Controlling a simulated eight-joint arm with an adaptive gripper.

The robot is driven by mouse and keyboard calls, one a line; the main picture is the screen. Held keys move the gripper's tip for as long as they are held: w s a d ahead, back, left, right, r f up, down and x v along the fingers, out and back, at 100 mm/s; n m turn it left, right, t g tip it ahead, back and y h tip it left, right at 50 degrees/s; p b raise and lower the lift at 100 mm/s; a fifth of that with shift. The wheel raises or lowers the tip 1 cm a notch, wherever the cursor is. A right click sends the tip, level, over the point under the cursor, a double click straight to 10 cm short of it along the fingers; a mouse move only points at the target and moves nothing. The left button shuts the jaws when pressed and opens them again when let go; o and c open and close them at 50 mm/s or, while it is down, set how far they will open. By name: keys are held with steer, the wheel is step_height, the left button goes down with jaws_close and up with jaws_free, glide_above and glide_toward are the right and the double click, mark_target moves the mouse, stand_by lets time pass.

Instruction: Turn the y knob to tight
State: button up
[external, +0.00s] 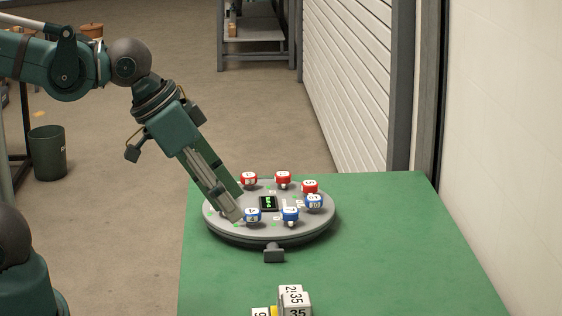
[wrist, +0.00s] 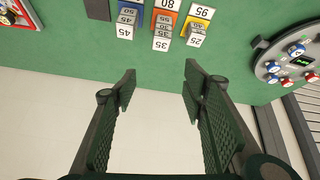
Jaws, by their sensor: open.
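I cannot pick out a knob marked y in either view. A round grey disc (external: 318,228) on the green table carries several red knobs (external: 282,178) and blue knobs (external: 290,215) with white labels, mostly too small to read. The disc also shows at the right edge of the wrist view (wrist: 262,68). My gripper (external: 235,212) overlaps the disc's left side in the external view. In the wrist view my gripper (wrist: 160,80) is open, with nothing between its fingers, and the disc lies off to their right.
Numbered blocks (external: 295,302) stand at the table's near edge; several show at the top of the wrist view (wrist: 163,30). A red-framed object (wrist: 18,14) is partly cut off there. A small display (external: 268,203) sits mid-disc. The green table (external: 400,270) is clear right of the disc.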

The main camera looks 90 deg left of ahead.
steer(key=w+a+r+n+g+p, duration=0.15)
steer(key=w+a+n, duration=0.35)
steer(key=w+a, duration=0.5)
steer(key=n+g+p, duration=0.4)
steer(key=n+g, duration=0.1)
steer(key=n, duration=0.8)
glide_toward(290, 210)
steer(key=shift+d+f, duration=0.1)
steer(key=shift+d, duration=0.05)
steer(key=shift+a+f, duration=0.35)
steer(key=shift+s, duration=0.1)
steer(key=shift+f, duration=0.1)
steer(key=shift+f, duration=3.75)
steer(key=shift+c, duration=0.7)
